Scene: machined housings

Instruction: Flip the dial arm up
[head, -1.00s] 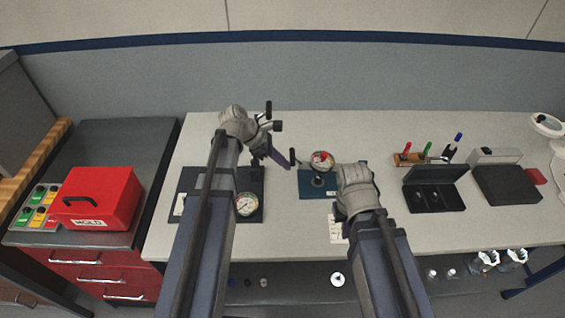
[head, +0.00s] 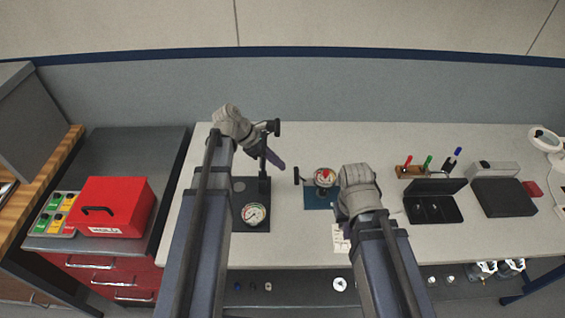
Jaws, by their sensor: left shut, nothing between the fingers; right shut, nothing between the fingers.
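A dark fixture plate (head: 243,186) lies on the left of the bench, with a round white dial (head: 253,213) at its front. A black upright post (head: 263,168) stands at its back. Its top is near a short dark bar, and I cannot tell if they join. My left gripper (head: 276,160) is shut and empty, beside the post; its arm hides the plate's left part. A second dial with red on its face (head: 324,177) sits over a blue plate (head: 316,199). My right gripper (head: 347,207) is shut and empty, beside this plate and partly hiding it; its fingertips are hard to make out.
A red box (head: 117,200) and a button panel (head: 57,213) are on the dark cabinet at left. An open black case (head: 446,209), a pen holder (head: 411,171) and a closed dark box (head: 502,197) are at right. The back middle of the bench (head: 350,140) is clear.

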